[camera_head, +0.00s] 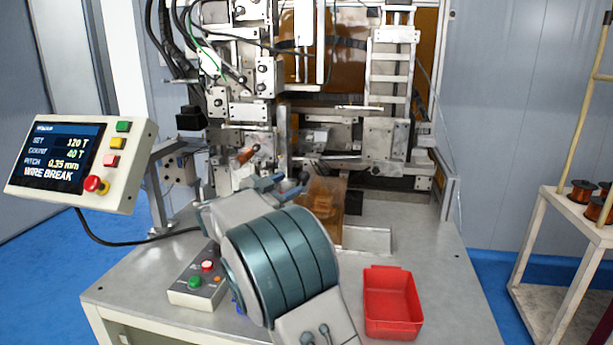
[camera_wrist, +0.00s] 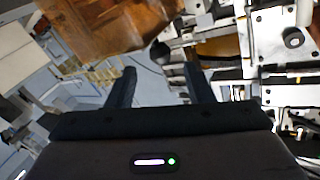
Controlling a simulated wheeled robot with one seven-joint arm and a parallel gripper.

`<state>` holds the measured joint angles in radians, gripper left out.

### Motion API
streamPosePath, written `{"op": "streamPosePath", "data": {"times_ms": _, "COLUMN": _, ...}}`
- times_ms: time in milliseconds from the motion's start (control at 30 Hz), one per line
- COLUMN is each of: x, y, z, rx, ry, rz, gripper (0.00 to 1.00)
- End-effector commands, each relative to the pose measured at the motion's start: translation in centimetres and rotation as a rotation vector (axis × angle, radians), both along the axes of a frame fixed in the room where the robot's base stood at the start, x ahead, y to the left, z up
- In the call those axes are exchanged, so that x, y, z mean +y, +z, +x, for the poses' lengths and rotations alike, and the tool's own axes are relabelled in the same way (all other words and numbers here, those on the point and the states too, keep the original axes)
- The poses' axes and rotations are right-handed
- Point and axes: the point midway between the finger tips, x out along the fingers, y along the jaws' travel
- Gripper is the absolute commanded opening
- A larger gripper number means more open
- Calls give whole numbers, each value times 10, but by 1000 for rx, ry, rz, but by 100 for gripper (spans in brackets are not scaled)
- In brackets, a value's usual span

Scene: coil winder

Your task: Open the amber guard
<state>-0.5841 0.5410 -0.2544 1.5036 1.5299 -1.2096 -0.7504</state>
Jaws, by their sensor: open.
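The amber guard (camera_head: 328,194) is a see-through orange-brown panel low at the front of the coil winder, just right of my gripper in the head view. In the wrist view an amber sheet (camera_wrist: 105,22) fills the upper left, beyond the left finger. My gripper (camera_head: 281,188) has dark blue fingers. In the wrist view the fingers (camera_wrist: 160,72) are apart with nothing between them. I cannot tell whether a finger touches the guard. My arm hides part of the area below and left of it.
The winder's metal frame (camera_head: 392,100) rises behind. A screen panel (camera_head: 75,160) reading "WIRE BREAK" stands left. A button box (camera_head: 196,282) and a red bin (camera_head: 390,303) sit on the table (camera_head: 450,280). A spool rack (camera_head: 560,230) stands right.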

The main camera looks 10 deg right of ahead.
Motion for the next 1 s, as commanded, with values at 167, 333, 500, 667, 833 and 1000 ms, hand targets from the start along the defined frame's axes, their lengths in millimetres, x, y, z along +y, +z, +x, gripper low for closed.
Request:
{"op": "streamPosePath", "data": {"times_ms": 167, "x": -29, "y": 1, "z": 24, "rx": 0, "ry": -2, "rz": 0, "gripper": 47}}
{"op": "streamPosePath", "data": {"times_ms": 333, "x": -48, "y": 1, "z": 41, "rx": -1, "ry": 0, "rz": -1, "gripper": 47}}
{"op": "streamPosePath", "data": {"times_ms": 500, "x": -56, "y": 0, "z": 48, "rx": 1, "ry": 1, "rz": -1, "gripper": 47}}
{"op": "streamPosePath", "data": {"times_ms": 667, "x": -58, "y": 0, "z": 50, "rx": 0, "ry": 2, "rz": 0, "gripper": 47}}
{"op": "streamPosePath", "data": {"times_ms": 833, "x": -59, "y": 0, "z": 49, "rx": 0, "ry": 0, "rz": 0, "gripper": 39}}
{"op": "streamPosePath", "data": {"times_ms": 1000, "x": -59, "y": 0, "z": 49, "rx": 0, "ry": -1, "rz": 0, "gripper": 0}}
